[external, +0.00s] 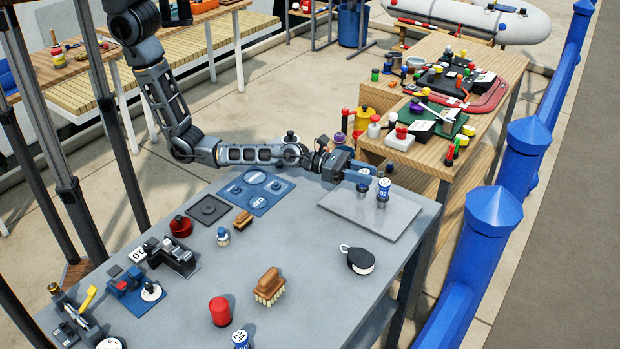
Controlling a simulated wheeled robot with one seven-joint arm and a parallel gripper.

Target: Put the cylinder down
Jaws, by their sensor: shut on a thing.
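A blue cylinder (384,190) with a white numbered top is upright at the end of my gripper (374,183), over the light grey plate (345,214) at the table's far right. My gripper reaches in from the left and is shut on this cylinder. A grey part shows just below the cylinder; I cannot tell whether the cylinder touches it or the plate. The fingertips are small and partly hidden.
On the grey table are a black-and-white round block (360,261), a brush (269,287), a red cylinder (220,311), another blue numbered cylinder (240,340) and a blue panel (257,191). The plate's front is bare. A crowded wooden table (440,60) stands behind right.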

